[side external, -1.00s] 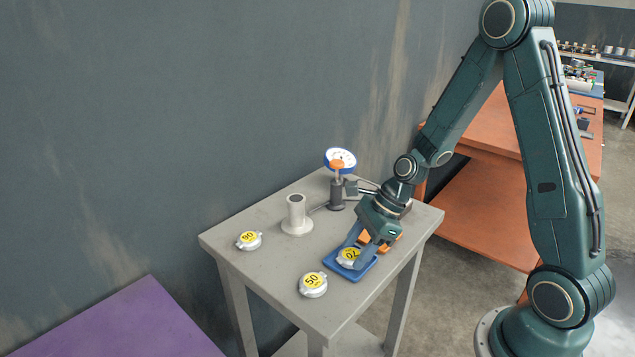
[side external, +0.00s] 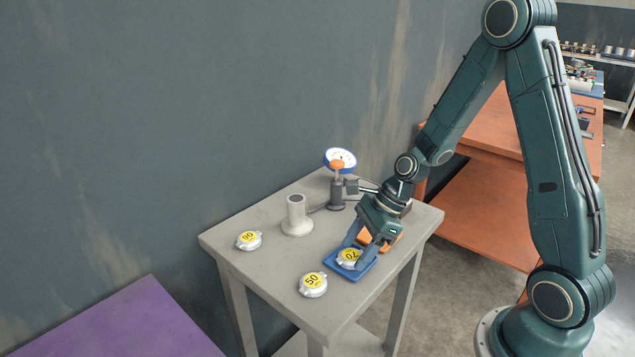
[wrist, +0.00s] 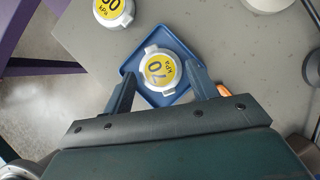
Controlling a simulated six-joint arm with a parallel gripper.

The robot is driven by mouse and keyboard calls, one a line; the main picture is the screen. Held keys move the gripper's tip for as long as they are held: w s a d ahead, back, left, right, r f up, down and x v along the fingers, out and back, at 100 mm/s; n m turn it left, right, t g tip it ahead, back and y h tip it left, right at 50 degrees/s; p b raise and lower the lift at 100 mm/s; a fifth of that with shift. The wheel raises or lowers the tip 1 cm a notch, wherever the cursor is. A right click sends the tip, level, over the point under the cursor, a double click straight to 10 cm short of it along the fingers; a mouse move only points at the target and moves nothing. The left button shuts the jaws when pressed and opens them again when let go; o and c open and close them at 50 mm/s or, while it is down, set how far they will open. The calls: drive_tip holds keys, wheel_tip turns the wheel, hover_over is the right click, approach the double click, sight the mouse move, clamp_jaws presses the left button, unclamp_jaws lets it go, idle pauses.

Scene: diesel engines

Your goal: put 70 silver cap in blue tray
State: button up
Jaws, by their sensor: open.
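The silver cap (side external: 349,257) with a yellow label reading 70 lies in the blue tray (side external: 369,272) on the grey table. In the wrist view the cap (wrist: 160,70) rests inside the tray (wrist: 130,62), label up. My gripper (side external: 358,250) is open at the tray, its two fingers on either side of the cap. In the wrist view the fingers (wrist: 160,88) stand apart with visible gaps to the cap body.
A 50 cap (side external: 313,284) lies left of the tray, and a 90 cap (side external: 249,240) lies farther left. A pale cylindrical stand (side external: 296,216) and a dial gauge (side external: 340,160) stand behind. An orange object (side external: 384,240) lies close beside my gripper.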

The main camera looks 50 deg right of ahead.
drive_tip(key=v, duration=1.1)
drive_tip(key=shift+d+r, duration=0.15)
drive_tip(key=shift+r, duration=0.15)
drive_tip(key=shift+s, duration=0.15)
drive_tip(key=s+a+r+n+t+h, duration=0.1)
drive_tip(key=s+r+n, duration=0.5)
drive_tip(key=n, duration=0.6)
drive_tip(key=s+a+r+n+t+h, duration=0.1)
drive_tip(key=s+a+r+n+h, duration=0.3)
drive_tip(key=s+n, duration=0.4)
drive_tip(key=a+r+n, duration=0.1)
drive_tip(key=r+n, duration=0.1)
drive_tip(key=n, duration=0.2)
drive_tip(key=shift+s+a+n, duration=0.3)
drive_tip(key=shift+s+n, duration=0.05)
drive_tip(key=shift+n, duration=0.05)
